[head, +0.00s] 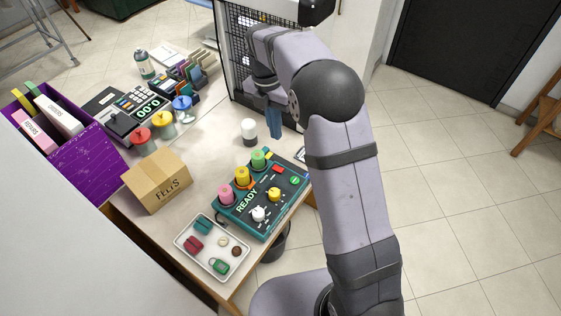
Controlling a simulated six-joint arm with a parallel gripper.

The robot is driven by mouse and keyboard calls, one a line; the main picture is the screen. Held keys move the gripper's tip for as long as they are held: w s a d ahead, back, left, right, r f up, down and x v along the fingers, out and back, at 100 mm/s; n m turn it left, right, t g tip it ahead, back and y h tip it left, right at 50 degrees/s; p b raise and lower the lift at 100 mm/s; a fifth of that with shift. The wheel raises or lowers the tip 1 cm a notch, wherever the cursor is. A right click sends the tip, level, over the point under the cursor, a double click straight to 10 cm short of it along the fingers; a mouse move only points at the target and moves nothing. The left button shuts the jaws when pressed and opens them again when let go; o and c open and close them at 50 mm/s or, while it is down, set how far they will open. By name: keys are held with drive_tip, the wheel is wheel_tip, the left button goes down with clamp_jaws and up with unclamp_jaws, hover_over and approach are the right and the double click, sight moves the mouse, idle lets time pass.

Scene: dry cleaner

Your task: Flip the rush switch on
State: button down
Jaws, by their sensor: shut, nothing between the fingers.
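A teal control panel (287,205) lies near the front of the counter, marked READY. It carries a pink knob (226,196), a yellow knob (242,177) and a green knob (258,160) along its left side. A white knob (259,214), a smaller yellow knob (274,195), a red piece (277,169) and a round green spot (295,180) are also on it. Which of these is the rush switch, and its state, I cannot tell. My gripper (276,133), with blue fingers, points down behind the panel, apart from it. It is shut and empty.
A cardboard box (158,181) and a white tray (184,247) of small items sit left and front of the panel. A register (130,113), colored-top items and a purple bin (88,160) are further left. A black mesh (246,50) stands behind.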

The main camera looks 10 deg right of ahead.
sight(282, 170)
drive_tip(key=f+p, duration=0.1)
drive_tip(key=f, duration=0.3)
drive_tip(key=f+p, duration=0.2)
drive_tip(key=f, duration=0.3)
drive_tip(key=s+d+f+p, duration=0.1)
drive_tip(key=f, duration=0.3)
drive_tip(key=shift+s+d+f, duration=0.1)
drive_tip(key=shift+f, duration=0.1)
drive_tip(key=shift+f+p, duration=0.25)
drive_tip(key=shift+p, duration=0.05)
drive_tip(key=shift+f, duration=0.1)
drive_tip(key=shift+s+d+f+b, duration=0.1)
drive_tip(key=shift+s+f+b, duration=0.05)
drive_tip(key=shift+f+b, duration=0.2)
drive_tip(key=shift+r, duration=0.25)
drive_tip(key=shift+f, duration=0.1)
drive_tip(key=shift+w+a, duration=0.65)
